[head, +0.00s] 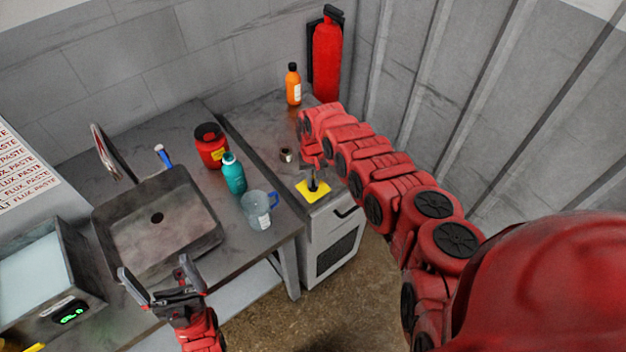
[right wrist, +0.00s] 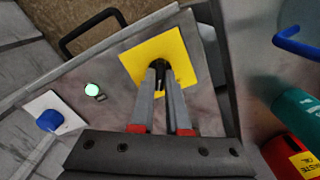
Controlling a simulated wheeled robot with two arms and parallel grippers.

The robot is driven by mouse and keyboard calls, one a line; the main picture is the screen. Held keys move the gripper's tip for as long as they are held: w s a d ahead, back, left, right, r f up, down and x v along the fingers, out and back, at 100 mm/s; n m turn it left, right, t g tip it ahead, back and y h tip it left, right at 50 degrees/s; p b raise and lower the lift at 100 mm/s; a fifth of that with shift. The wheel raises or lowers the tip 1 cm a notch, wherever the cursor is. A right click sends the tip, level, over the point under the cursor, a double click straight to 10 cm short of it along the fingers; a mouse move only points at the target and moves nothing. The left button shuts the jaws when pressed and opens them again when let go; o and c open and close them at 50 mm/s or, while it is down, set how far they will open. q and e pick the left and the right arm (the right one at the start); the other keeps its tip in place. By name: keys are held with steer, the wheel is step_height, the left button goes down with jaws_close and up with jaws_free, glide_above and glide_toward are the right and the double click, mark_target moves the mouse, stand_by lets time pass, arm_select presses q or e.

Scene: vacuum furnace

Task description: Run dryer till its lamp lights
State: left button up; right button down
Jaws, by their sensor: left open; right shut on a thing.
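The dryer is a grey cabinet (head: 333,238) with a dark handle and a vented front. On its top is a yellow plate (head: 313,191) with a black lever; the plate also shows in the right wrist view (right wrist: 183,52). My right gripper (right wrist: 160,72) is shut on the black lever (right wrist: 157,77). My left gripper (head: 153,272) is open and empty over the front of the sink.
A sink (head: 158,243), red jar (head: 211,146), teal bottle (head: 233,174) and clear jug (head: 257,211) with a blue handle stand on the bench left of the dryer. An orange bottle (head: 293,85) and red extinguisher (head: 327,58) are behind. A box with a green display (head: 72,313) is front left.

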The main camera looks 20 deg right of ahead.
stand_by(0.4)
steer(key=n+b, duration=0.1)
steer(key=n, duration=0.2)
steer(key=shift+f+b, duration=0.1)
steer(key=shift+b, duration=0.3)
steer(key=n+b, duration=0.2)
steer(key=n, duration=0.1)
steer(key=shift+n, duration=0.3)
steer(key=shift+n+b, duration=0.45)
steer(key=shift+n, duration=0.75)
steer(key=shift+n+b, duration=0.45)
steer(key=shift+n, duration=1.15)
steer(key=c, duration=0.9)
jaws_free()
steer(key=shift+r, duration=0.25)
